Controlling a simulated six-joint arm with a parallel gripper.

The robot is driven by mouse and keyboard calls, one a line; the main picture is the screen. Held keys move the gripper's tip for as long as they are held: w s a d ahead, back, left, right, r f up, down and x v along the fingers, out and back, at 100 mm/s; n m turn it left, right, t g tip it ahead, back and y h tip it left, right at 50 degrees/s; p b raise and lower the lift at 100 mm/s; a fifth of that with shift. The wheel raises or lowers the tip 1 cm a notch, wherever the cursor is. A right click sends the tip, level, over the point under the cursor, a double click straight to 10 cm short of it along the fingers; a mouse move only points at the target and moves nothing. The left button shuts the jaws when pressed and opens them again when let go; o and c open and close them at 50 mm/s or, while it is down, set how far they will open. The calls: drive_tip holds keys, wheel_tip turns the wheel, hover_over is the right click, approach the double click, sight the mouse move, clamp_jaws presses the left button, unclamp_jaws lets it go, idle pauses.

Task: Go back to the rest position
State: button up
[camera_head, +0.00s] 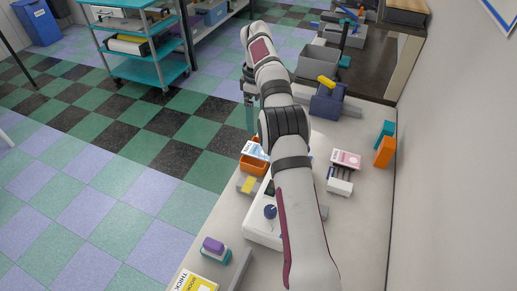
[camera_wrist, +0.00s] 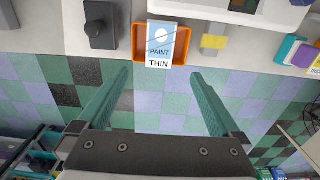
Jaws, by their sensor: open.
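My gripper (camera_head: 250,115) hangs off the left edge of the counter in the head view, with its teal fingers pointing down. In the wrist view my gripper (camera_wrist: 160,74) has its two fingers wide apart, with nothing between them but the checkered floor well below. My arm reaches from the lower right, over the counter, towards the back. It hides part of the counter and of the white device beneath it.
An orange tray (camera_wrist: 139,52) holding a card (camera_wrist: 160,45) marked PAINT THIN sits at the counter's edge, near my fingertips in the picture. A blue device (camera_head: 326,103) stands farther back. A teal cart (camera_head: 147,70) stands on the floor; floor nearby is clear.

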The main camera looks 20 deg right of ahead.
drive_tip(key=shift+r, duration=0.4)
drive_tip(key=s+a+r+m, duration=0.6)
drive_tip(key=s+a+r, duration=0.45)
drive_tip(key=s, duration=0.35)
drive_tip(key=s+a+f+m, duration=0.2)
drive_tip(key=s+m, duration=0.1)
drive_tip(key=s, duration=0.6)
drive_tip(key=s+a+f+m+y, duration=0.1)
drive_tip(key=s+a+f+m, duration=0.1)
drive_tip(key=s, duration=0.7)
drive_tip(key=s+a+f+m, duration=0.2)
drive_tip(key=s+m, duration=0.1)
drive_tip(key=s, duration=0.6)
drive_tip(key=shift+s+a+f+m+y, duration=0.15)
drive_tip(key=shift+a+f+m+y, duration=0.15)
drive_tip(key=shift+a+y, duration=0.1)
